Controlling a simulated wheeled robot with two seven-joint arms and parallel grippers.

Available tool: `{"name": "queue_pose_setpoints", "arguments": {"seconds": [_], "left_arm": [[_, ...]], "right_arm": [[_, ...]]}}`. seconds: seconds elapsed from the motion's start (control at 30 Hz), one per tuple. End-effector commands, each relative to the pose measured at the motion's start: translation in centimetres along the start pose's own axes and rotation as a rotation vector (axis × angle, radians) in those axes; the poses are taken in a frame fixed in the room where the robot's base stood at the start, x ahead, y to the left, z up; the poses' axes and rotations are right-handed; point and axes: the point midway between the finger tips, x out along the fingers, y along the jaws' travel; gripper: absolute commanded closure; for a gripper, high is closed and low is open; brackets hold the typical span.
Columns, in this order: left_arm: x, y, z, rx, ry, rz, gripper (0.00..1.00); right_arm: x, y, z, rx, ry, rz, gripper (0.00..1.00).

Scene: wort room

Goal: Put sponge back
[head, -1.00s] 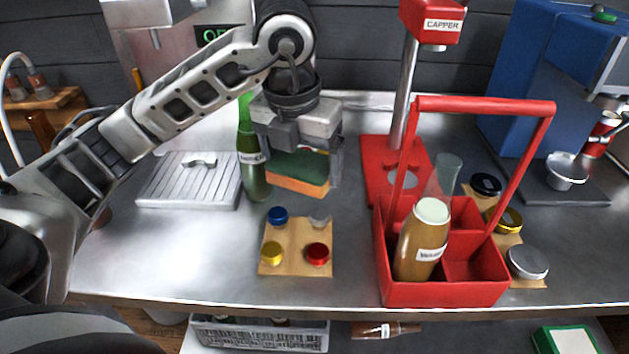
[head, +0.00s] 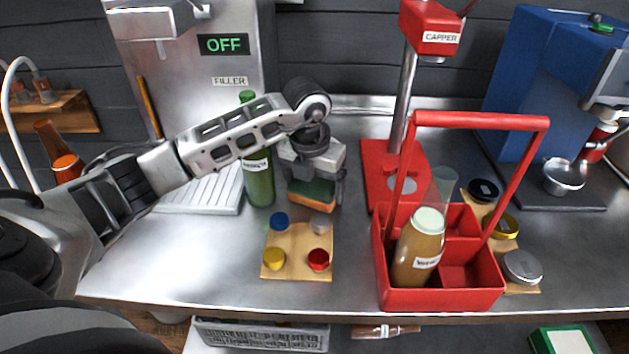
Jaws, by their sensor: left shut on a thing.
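The sponge (head: 312,195), green on top and orange below, is between the fingers of my left gripper (head: 314,185). The gripper is shut on it and points down, between the green bottle and the red capper. The sponge is close to the steel counter; I cannot tell whether it touches it. The arm partly hides the green bottle (head: 259,180) just left of the sponge. My right gripper is not in view.
A wooden board (head: 297,264) with several coloured caps lies in front of the sponge. The filler (head: 225,75) reads OFF. Bare counter (head: 180,255) lies front left.

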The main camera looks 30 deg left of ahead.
Motion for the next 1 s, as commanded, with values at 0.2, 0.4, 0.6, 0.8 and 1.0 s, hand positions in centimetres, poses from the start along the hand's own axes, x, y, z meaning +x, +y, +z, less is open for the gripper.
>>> {"name": "queue_pose_setpoints", "arguments": {"seconds": [0.2,0.4,0.6,0.8,1.0], "left_arm": [[0.3,0.0,-0.1,0.000,0.000,0.000,0.36],[0.3,0.0,-0.1,0.000,0.000,0.000,0.00],[-0.3,0.0,0.0,0.000,0.000,0.000,0.00],[-3.0,0.0,0.1,0.001,-0.007,0.000,0.00],[-7.4,0.0,0.1,0.000,-0.006,0.000,0.00]], "right_arm": [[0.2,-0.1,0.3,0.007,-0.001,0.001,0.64],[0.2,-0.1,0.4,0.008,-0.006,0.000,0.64],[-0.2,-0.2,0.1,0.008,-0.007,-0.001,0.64],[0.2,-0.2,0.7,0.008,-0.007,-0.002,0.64],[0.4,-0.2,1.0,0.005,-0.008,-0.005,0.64]]}}
